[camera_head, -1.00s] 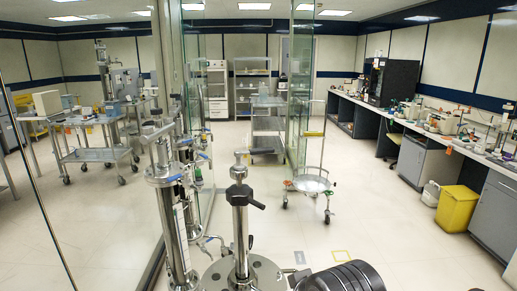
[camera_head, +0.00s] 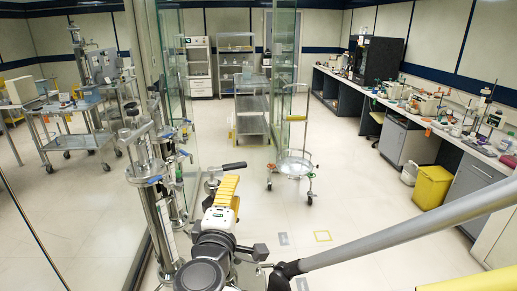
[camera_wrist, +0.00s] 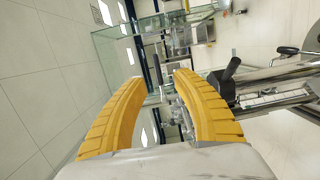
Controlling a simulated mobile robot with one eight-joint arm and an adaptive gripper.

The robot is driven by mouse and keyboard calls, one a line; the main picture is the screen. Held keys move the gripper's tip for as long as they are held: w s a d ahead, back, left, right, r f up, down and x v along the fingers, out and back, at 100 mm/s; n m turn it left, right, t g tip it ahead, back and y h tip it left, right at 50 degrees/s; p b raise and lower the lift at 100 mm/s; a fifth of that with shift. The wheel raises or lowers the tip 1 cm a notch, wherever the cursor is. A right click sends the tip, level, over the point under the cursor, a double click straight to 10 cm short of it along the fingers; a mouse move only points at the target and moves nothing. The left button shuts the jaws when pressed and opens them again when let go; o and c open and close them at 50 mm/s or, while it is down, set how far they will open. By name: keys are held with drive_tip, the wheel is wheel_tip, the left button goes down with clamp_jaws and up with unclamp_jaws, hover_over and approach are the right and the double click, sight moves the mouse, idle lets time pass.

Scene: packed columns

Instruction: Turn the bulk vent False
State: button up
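My gripper (camera_head: 229,184) has two yellow ribbed fingers on a white wrist, low in the middle of the head view. In the wrist view the fingers (camera_wrist: 160,78) are apart with nothing between them. A black lever handle (camera_head: 233,166) shows just past the fingertips in the head view. Steel columns (camera_head: 152,200) with blue valve handles (camera_head: 155,180) stand left of my gripper. I cannot tell which handle is the bulk vent.
A glass wall (camera_head: 60,170) runs along the left, and a glass panel (camera_head: 283,70) stands behind. A wheeled trolley (camera_head: 297,165) stands beyond my gripper to the right. A long bench (camera_head: 400,110) and a yellow bin (camera_head: 432,187) line the right.

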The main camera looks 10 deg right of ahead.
sight(236, 168)
drive_tip(key=x, duration=0.7)
drive_tip(key=b+x, duration=0.1)
drive_tip(key=x, duration=0.2)
drive_tip(key=shift+w+a+r, duration=0.3)
drive_tip(key=shift+w+r, duration=0.05)
drive_tip(key=shift+w, duration=0.05)
drive_tip(key=shift+c, duration=0.5)
drive_tip(key=shift+s, duration=0.1)
clamp_jaws()
